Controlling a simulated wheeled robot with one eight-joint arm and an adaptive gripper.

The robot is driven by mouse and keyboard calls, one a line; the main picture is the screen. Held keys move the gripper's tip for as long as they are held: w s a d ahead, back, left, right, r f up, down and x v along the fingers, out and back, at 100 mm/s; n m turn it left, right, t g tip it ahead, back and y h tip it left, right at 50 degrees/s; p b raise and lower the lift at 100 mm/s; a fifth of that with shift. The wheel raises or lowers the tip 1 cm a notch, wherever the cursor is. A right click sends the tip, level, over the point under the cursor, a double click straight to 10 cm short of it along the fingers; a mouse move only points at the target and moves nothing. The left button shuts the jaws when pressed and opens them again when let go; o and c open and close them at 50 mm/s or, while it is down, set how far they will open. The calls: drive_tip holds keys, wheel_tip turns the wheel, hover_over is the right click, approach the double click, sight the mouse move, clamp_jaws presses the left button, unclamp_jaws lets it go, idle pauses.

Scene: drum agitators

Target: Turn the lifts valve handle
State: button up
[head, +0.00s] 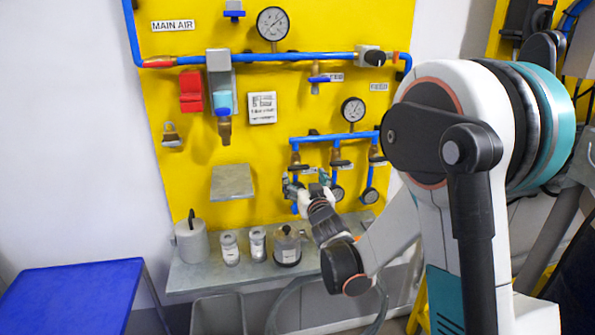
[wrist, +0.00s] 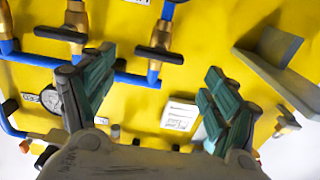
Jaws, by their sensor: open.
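On the yellow panel, a lower blue manifold (head: 330,137) feeds several small brass valves with dark handles, including a left valve (head: 295,165) and a middle valve (head: 335,160). Their labels are too small to read, so I cannot tell which is the lifts valve. My gripper (head: 306,183) is in front of the left end of this row, partly covering it. In the wrist view my gripper (wrist: 160,62) is open and empty. One valve handle (wrist: 155,52) shows between the fingertips; I cannot tell whether they touch it. Another valve handle (wrist: 60,33) lies left of the fingers.
A small grey shelf (head: 232,182) juts out left of my gripper; it also shows in the wrist view (wrist: 265,75). Below, a ledge (head: 200,275) holds several canisters. A red box (head: 191,91), regulator (head: 222,85) and gauges sit higher. A blue table (head: 70,300) stands left.

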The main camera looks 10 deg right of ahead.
sight(299, 169)
drive_tip(key=w+b, duration=0.1)
drive_tip(key=w, duration=0.7)
drive_tip(key=c, duration=1.1)
